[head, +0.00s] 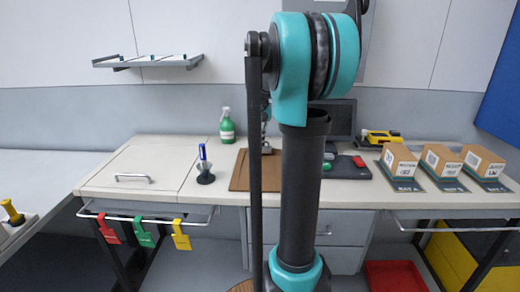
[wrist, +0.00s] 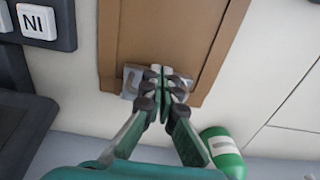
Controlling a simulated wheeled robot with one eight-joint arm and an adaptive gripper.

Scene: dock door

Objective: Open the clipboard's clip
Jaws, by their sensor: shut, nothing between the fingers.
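The brown clipboard (head: 240,172) lies on the bench in the head view, partly hidden behind my arm. It fills the upper middle of the wrist view (wrist: 185,35). Its grey metal clip (wrist: 130,80) sits at the board's lower edge in the wrist view, partly covered by my fingers. My gripper (wrist: 163,76) is shut and empty, with its fingertips together over the middle of the clip. I cannot tell whether they touch it. The clip's lever is hidden behind the fingers, so its state cannot be made out.
A green spray bottle (head: 227,126) stands behind the clipboard, and a pen cup (head: 205,174) is to its left. Boxes (head: 398,162) stand further right.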

